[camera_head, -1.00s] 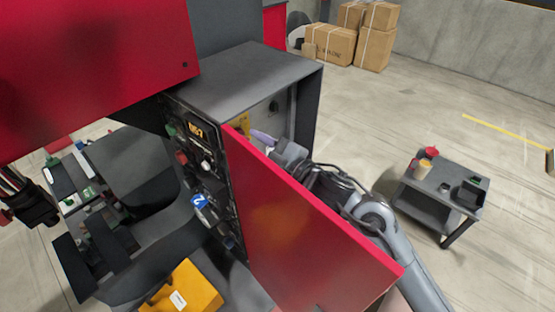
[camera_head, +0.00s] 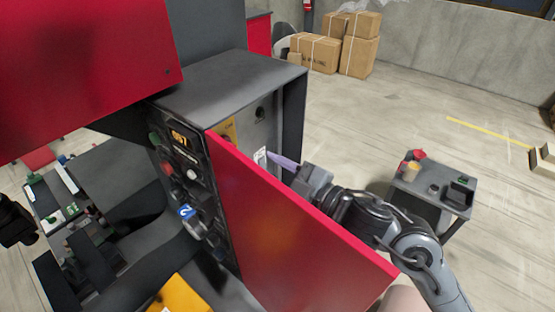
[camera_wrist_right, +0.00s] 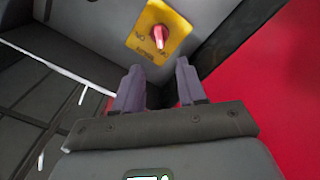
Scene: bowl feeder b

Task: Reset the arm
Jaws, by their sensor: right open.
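My right gripper (camera_head: 283,162) is behind the open red door (camera_head: 290,235), in front of the grey cabinet's (camera_head: 235,78) inside. In the right wrist view, its two purple-grey fingers (camera_wrist_right: 158,80) are apart with nothing between them. A yellow switch plate (camera_wrist_right: 158,30) with a red knob (camera_wrist_right: 159,36) lies just beyond the fingertips, and I see no contact. In the head view the plate (camera_head: 228,130) is partly hidden by the door. A dark part, likely my left gripper (camera_head: 15,222), is at the left edge; its fingers cannot be made out.
The red door stands close beside my right arm. A control panel (camera_head: 183,160) with buttons and a blue-tagged knob is left of it. A small grey cart (camera_head: 435,190) stands at right. Cardboard boxes (camera_head: 320,50) are at the back. The floor between is clear.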

